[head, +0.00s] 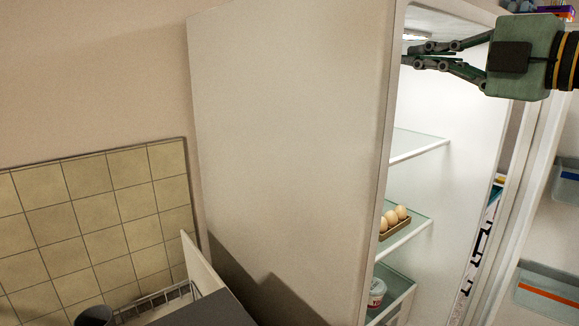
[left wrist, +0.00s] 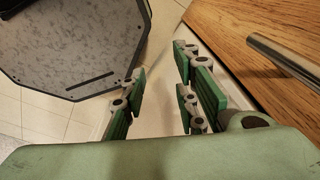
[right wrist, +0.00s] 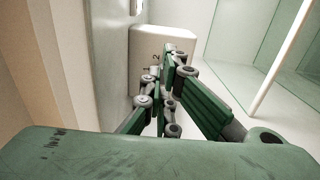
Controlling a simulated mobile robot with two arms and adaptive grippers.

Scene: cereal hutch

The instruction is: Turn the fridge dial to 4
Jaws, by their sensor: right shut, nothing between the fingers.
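The fridge (head: 290,120) stands open in the head view. In the right wrist view, a white control housing (right wrist: 165,40) inside the fridge carries small numerals; a 2 and what looks like a 1 are readable. The dial itself cannot be made out; my fingers cover that part of the housing. My right gripper (head: 408,56) is shut and empty, its tips just inside the top of the fridge opening. In the right wrist view its fingertips (right wrist: 166,62) are in front of the housing; contact cannot be told. My left gripper (left wrist: 160,72) is open and empty, low beside a wooden front.
Glass shelves (head: 418,144) hold an egg carton (head: 396,226) and a white tub (head: 377,291). The open door with bins (head: 548,288) is at the right. A wooden front with a metal bar handle (left wrist: 285,60) is close to my left gripper.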

